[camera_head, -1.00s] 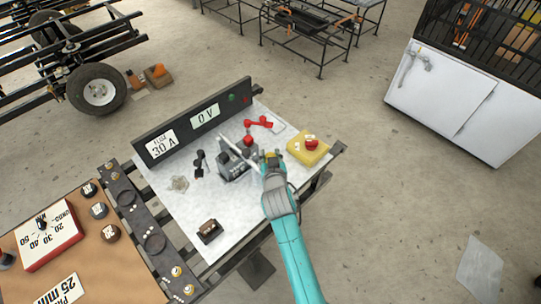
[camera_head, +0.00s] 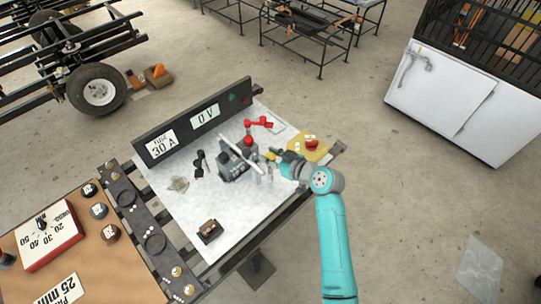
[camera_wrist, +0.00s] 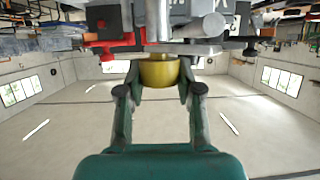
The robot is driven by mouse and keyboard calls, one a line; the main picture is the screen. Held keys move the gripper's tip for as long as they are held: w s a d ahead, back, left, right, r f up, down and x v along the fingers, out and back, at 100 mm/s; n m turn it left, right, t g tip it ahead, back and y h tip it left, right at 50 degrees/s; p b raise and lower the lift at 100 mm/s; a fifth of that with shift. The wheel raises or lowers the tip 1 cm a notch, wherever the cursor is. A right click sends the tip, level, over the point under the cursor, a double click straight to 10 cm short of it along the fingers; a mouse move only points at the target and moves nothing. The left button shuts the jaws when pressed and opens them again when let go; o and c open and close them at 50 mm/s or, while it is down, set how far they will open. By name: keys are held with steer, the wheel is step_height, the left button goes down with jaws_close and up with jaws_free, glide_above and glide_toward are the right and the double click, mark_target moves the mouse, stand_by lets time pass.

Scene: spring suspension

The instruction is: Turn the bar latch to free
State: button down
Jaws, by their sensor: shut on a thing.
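A grey latch block (camera_head: 233,168) with a long pale bar (camera_head: 238,152) stands in the middle of the white panel. The bar lies slantwise across the block. My gripper (camera_head: 274,156) is just right of the block, reaching in from the right. In the wrist view its two fingers (camera_wrist: 159,88) are shut on a yellow knob (camera_wrist: 158,72). A grey metal bar (camera_wrist: 185,49) shows right behind the knob. The knob also shows as a small yellow spot in the head view (camera_head: 270,156). Whether the knob joins the bar is hard to tell.
A yellow box (camera_head: 310,147) with a red button stands close behind my wrist. A red lever (camera_head: 259,123), a black lever (camera_head: 199,162) and a dark fuse block (camera_head: 209,231) are on the panel. A display board (camera_head: 193,122) reading 0 V runs along the back.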

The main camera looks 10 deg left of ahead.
steer(key=n+g+y, duration=0.2)
steer(key=n+g, duration=0.3)
steer(key=shift+w+g, duration=0.1)
steer(key=shift+g, duration=0.3)
steer(key=shift+n+g, duration=1.7)
steer(key=shift+g, duration=0.1)
steer(key=shift+f, duration=0.1)
steer(key=c, duration=0.7)
jaws_free()
steer(key=shift+c, duration=0.2)
steer(key=v, duration=1.2)
steer(key=shift+f, duration=0.2)
steer(key=shift+d, duration=0.1)
